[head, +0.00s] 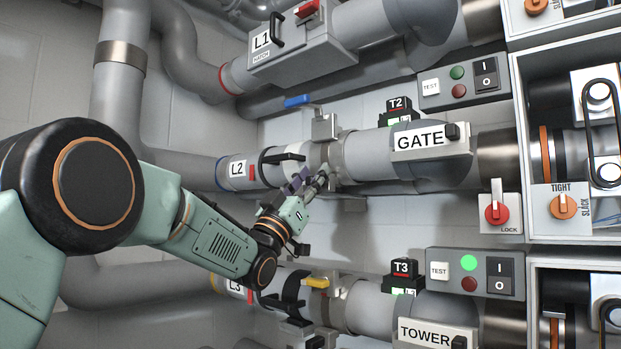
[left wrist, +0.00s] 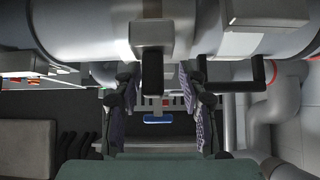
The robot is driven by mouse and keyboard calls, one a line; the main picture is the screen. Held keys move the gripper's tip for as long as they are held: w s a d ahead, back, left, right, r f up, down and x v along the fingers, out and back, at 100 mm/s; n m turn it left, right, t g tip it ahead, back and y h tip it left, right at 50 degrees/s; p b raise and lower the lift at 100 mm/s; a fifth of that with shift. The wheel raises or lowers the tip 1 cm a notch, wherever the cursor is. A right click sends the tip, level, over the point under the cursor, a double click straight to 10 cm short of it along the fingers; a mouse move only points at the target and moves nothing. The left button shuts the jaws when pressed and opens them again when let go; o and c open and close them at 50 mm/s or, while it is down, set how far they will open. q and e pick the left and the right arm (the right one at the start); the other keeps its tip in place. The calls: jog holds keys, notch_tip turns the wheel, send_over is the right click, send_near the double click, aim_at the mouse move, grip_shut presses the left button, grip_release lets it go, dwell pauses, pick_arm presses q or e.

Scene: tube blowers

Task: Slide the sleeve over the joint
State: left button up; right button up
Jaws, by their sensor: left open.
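On the middle line, a grey sleeve with a black handle (head: 283,157) sits on the pipe, just right of the L2 label. To its right is the pipe joint (head: 331,156), below a grey box bracket (head: 325,127). My left gripper (head: 312,187) is in front of the line near the joint, partly overlapping it. In the left wrist view its fingers (left wrist: 158,105) are spread and empty, with a black block (left wrist: 152,68) beyond the gap. The black handle shows just right of the fingers (left wrist: 236,86); contact cannot be told. My right gripper is not in view.
The L1 hatch box (head: 292,45) is above, and the L3 line with an open black clamp (head: 293,288) below. A blue lever (head: 297,100) stands above the middle line. The GATE housing (head: 430,140) and switch box (head: 462,82) are to the right.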

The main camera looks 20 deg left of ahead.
pick_arm(q)
jog(key=shift+s+d, duration=0.1)
jog(key=shift+d, duration=0.05)
jog(key=v, duration=1.2)
dwell(0.4)
dwell(0.3)
dwell(0.4)
